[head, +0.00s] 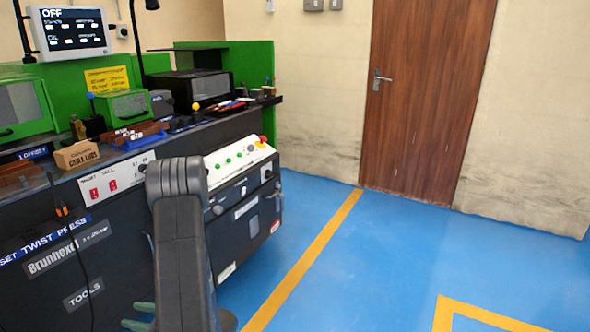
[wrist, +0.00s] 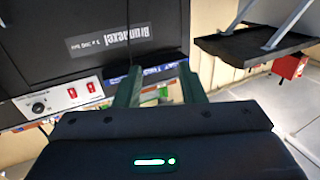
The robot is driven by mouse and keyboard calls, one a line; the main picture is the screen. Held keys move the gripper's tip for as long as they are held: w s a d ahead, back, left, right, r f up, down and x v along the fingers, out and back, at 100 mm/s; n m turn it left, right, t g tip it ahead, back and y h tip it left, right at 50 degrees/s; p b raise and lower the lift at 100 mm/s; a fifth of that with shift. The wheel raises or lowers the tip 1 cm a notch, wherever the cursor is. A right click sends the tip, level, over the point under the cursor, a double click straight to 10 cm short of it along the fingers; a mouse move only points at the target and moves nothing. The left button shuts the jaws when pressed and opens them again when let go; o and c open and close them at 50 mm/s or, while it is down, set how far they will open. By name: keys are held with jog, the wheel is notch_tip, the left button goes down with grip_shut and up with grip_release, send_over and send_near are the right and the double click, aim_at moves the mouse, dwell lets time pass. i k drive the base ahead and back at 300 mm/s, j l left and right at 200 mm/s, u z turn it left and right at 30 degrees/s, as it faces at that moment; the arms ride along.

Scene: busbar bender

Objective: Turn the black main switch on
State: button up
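In the head view my arm hides most of the gripper.
A screen (head: 69,31) at the upper left reads OFF. A sloped control panel (head: 238,160) with green buttons and a red button juts out right of my arm. Blue floor (head: 330,270) is clear toward the door (head: 425,95).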

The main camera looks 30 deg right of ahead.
aim_at(268, 175)
jog(key=i+l+z, duration=0.35)
jog(key=i+l, duration=0.45)
jog(key=l, duration=0.3)
jog(key=i+l+z, duration=0.4)
jog(key=i+l, duration=0.5)
